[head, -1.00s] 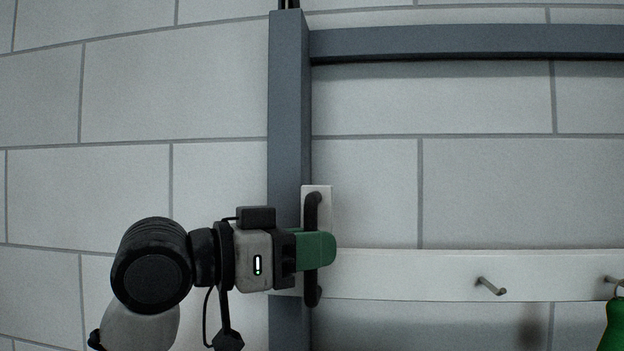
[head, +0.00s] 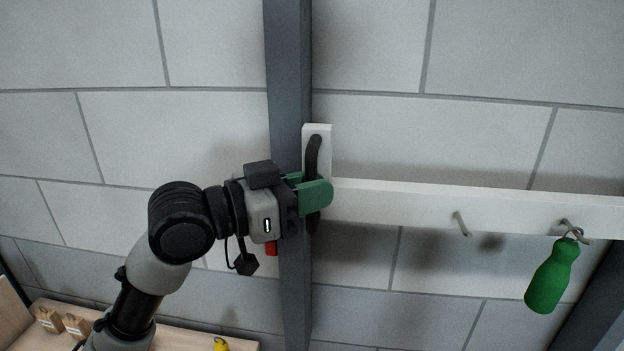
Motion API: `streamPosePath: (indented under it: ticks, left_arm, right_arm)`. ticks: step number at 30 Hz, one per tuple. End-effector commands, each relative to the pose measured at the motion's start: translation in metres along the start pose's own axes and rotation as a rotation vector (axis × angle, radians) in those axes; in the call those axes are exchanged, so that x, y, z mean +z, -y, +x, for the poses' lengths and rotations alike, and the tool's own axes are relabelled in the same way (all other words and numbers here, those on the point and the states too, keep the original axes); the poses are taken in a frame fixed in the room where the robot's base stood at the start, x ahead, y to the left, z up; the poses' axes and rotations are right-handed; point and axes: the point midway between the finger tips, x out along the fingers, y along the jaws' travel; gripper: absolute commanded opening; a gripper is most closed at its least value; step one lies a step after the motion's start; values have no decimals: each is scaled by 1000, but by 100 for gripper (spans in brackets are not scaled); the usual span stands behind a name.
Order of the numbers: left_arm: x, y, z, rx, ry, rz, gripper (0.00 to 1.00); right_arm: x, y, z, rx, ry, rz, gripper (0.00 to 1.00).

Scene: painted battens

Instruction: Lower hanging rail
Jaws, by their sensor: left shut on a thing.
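The hanging rail is a white batten (head: 400,202) with metal hooks. It runs across the right half of the head view in front of a grey block wall. A black bar handle (head: 313,150) stands upright on a white plate at its left end. My left gripper (head: 314,194), with green fingers, is shut on the handle's middle. A green bottle-shaped thing (head: 552,276) hangs by a ring from one hook (head: 574,232). Another hook (head: 461,224) is bare. My right gripper is not in view.
A dark grey upright post (head: 289,80) runs behind my left gripper, and another (head: 597,300) shows at lower right. A wooden surface (head: 190,338) lies at lower left, with small wooden blocks (head: 62,321) and a yellow thing (head: 221,344).

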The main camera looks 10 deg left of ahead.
Motion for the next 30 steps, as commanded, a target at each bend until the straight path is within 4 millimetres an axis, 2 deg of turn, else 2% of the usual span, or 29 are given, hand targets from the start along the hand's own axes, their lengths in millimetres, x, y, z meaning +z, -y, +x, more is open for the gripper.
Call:
streamPosePath:
  ticks: [5, 6, 10, 20, 23, 30]
  left_arm:
    - [1, 0, 0, 0, 6, -1, 0]
    - [1, 0, 0, 0, 5, -1, 23]
    - [1, 0, 0, 0, 4, -1, 41]
    - [0, 1, -4, -2, 1, 0, 41]
    - [0, 1, -15, -2, 3, 1, 41]
    - [1, 1, -65, -5, 6, 1, 41]
  right_arm:
    - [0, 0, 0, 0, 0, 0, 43]
    - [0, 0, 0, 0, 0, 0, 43]
    - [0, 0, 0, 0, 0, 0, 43]
    - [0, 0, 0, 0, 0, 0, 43]
    - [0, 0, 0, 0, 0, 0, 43]
    - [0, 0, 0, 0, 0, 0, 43]
